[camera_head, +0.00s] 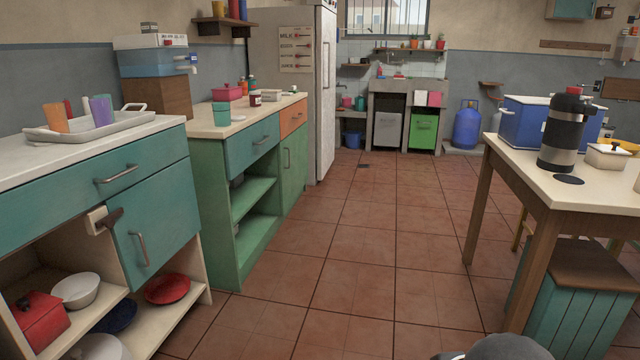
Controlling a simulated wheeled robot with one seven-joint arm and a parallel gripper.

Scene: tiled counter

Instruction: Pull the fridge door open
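The fridge (262,42) is a tall off-white cabinet standing beyond the green counter, left of the picture's middle. A paper chart is on its side facing me. Its door (328,130) faces right, toward the open floor, and shows at a steep angle. A long upright handle (326,64) is on the door. The door looks shut, though the angle makes a small gap hard to tell. My gripper is not in view; only a dark rounded part, probably of my arm, shows at the bottom edge.
Tiled floor (360,235) is clear up to the fridge. The green counter (262,165) and a teal cabinet with an open lower shelf (150,215) line the left. A wooden table (510,165) with a flask (563,130) and a teal crate-like stool (580,290) stand right.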

